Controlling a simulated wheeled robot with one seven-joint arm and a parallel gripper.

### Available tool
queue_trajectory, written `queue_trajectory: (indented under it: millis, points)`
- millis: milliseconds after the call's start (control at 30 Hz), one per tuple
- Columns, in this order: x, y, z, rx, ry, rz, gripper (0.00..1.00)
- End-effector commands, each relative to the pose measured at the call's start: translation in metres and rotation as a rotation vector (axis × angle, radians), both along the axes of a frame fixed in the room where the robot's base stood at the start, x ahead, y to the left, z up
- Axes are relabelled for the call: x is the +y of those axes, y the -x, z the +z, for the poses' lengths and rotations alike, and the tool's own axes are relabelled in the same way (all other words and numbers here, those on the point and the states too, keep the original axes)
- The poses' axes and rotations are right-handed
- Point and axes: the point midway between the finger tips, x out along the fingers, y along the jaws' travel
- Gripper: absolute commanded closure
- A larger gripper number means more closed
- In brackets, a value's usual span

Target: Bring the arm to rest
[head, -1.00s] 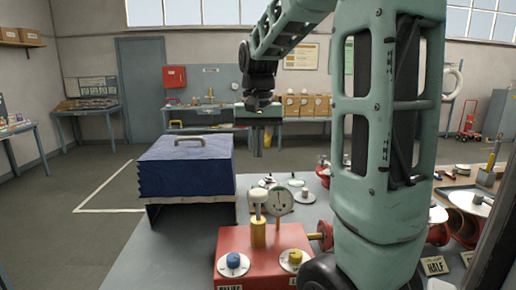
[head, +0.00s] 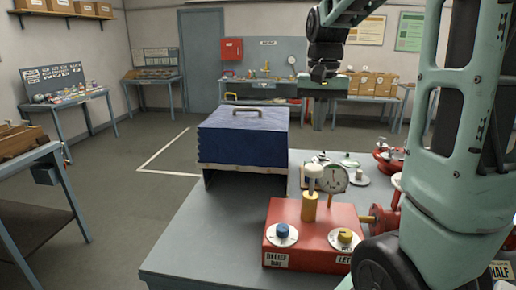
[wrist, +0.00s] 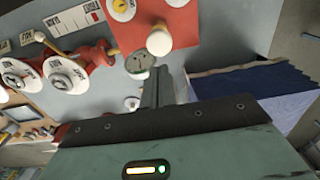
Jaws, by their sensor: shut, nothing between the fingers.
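My gripper (head: 318,118) hangs pointing down from my green arm, in the air above the table, right of the blue-covered box (head: 243,140). In the wrist view its fingers (wrist: 157,88) are together, with nothing between them. The fingers show near the gauge (wrist: 140,66) in that view, but I see no clear contact. My large green arm links fill the right side of the head view and hide part of the table.
The table (head: 195,238) carries a red block (head: 312,238) with knobs and a gauge (head: 334,180), plus red valves (head: 390,158). A workbench (head: 45,162) stands at left. Open floor (head: 130,205) lies between them.

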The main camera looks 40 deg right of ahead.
Motion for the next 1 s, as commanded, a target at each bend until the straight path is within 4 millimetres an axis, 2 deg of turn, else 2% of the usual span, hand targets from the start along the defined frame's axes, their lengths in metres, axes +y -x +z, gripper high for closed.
queue_trajectory:
  millis: [233, 333, 367, 467, 500, 633, 700, 800, 900, 1000]
  points:
    - [0.002, -0.001, -0.001, 0.001, -0.001, 0.007, 1.00]
    - [0.028, -0.011, -0.013, -0.003, -0.006, 0.093, 1.00]
    - [0.041, -0.015, -0.019, -0.005, -0.009, 0.133, 1.00]
    - [0.098, -0.027, -0.043, -0.011, -0.019, 0.316, 1.00]
    - [0.125, -0.029, -0.054, -0.014, -0.023, 0.402, 1.00]
    - [0.213, -0.017, -0.091, -0.023, -0.034, 0.692, 1.00]
    - [0.257, 0.000, -0.111, -0.025, -0.040, 0.853, 1.00]
    - [0.310, 0.034, -0.138, -0.028, -0.044, 1.077, 1.00]
    - [0.347, 0.073, -0.162, -0.028, -0.046, 1.273, 1.00]
    - [0.367, 0.105, -0.178, -0.029, -0.044, 1.419, 1.00]
